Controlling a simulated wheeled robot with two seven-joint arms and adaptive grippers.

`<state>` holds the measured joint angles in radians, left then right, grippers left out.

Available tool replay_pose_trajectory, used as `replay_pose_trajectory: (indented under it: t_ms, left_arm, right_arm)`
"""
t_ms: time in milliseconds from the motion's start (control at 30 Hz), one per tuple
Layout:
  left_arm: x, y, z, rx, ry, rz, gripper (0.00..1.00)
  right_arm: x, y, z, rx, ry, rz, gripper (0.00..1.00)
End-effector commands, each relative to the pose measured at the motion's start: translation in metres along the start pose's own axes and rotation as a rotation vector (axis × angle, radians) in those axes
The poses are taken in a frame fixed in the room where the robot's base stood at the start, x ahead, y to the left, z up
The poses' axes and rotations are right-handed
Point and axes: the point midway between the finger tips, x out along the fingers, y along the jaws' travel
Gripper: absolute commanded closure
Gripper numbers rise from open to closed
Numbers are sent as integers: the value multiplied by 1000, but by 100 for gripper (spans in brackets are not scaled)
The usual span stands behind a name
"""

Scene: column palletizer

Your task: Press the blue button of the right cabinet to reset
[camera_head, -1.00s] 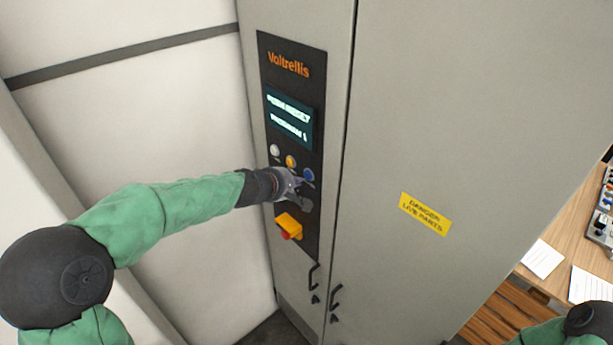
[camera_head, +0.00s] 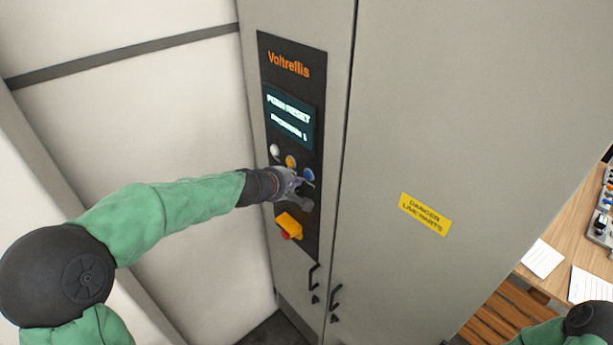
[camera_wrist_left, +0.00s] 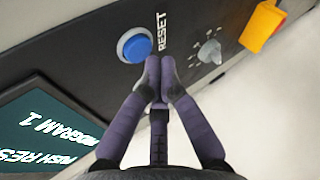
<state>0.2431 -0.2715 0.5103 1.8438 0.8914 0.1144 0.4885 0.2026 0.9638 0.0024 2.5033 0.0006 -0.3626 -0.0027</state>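The right cabinet has a black control panel (camera_head: 297,110) with a round blue button (camera_head: 309,174). In the left wrist view the blue button (camera_wrist_left: 134,44) sits in a pale ring beside the word RESET. My left gripper (camera_head: 304,189) is at the panel, just below the button in the head view. In the wrist view its fingertips (camera_wrist_left: 160,68) are together and empty, beside the button near the RESET label. The button's face is uncovered there; I cannot tell whether the fingertips touch the panel. My right gripper is out of view.
A lit display (camera_head: 290,117) reads PUSH RESET, PROGRAM 1. White (camera_head: 275,151) and orange (camera_head: 291,161) buttons are left of the blue one. A grey knob (camera_wrist_left: 209,50) and a yellow-housed switch (camera_head: 289,224) are close by. A desk (camera_head: 560,232) stands at right.

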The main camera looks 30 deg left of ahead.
Motion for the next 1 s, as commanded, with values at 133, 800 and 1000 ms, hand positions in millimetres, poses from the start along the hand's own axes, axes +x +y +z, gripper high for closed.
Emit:
replay_pose_trajectory:
  t_ms: [133, 800, 1000]
  left_arm:
    - [4, 3, 2, 1, -1, 0, 100]
    - [7, 4, 4, 0, 0, 0, 100]
    - [8, 5, 5, 0, 0, 0, 100]
  right_arm:
    - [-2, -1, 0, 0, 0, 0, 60]
    - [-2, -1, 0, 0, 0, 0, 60]
    - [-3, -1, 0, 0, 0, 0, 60]
